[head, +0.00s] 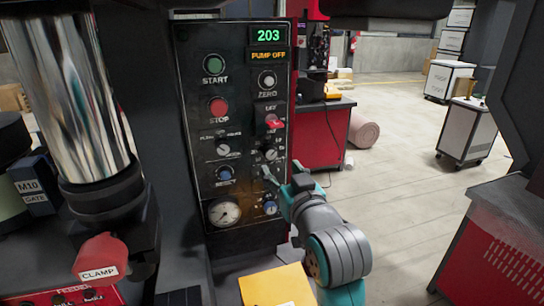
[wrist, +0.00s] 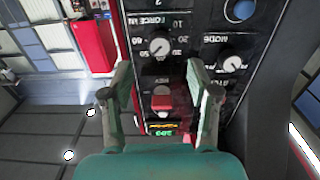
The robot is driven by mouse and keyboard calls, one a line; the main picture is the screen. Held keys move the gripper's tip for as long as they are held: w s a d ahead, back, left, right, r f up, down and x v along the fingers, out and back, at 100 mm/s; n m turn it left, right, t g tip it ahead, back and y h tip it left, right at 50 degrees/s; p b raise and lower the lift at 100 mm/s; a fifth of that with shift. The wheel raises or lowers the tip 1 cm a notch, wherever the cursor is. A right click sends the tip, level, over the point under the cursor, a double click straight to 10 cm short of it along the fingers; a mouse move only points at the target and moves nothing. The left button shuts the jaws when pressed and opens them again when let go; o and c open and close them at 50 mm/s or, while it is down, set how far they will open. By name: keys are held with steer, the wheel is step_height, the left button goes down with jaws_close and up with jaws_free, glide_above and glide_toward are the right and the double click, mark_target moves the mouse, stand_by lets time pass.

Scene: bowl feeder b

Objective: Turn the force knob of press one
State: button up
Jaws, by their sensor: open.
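The force knob (head: 270,155) is a small pale dial at the lower right of the black control panel (head: 245,200) in the head view. In the wrist view the panel appears upside down, and the force knob (wrist: 158,46) sits under "FORCE kN" lettering with a number scale around it. My gripper (head: 281,172) is in front of the panel's right edge, just below and beside the knob in the picture. In the wrist view my gripper (wrist: 160,72) is open and empty, its fingers apart on either side of the knob's column. I see no contact with the knob.
A red switch (wrist: 161,102) lies between the fingers in the wrist view. The mode knob (wrist: 232,65) is to the right. A gauge (head: 223,212) and a small blue knob (head: 270,208) are lower on the panel.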

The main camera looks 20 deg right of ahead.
mark_target(272, 155)
steer(key=w, duration=0.7)
steer(key=shift+w, duration=0.2)
jaws_close()
steer(key=n, duration=0.4)
steer(key=shift+n, duration=2.4)
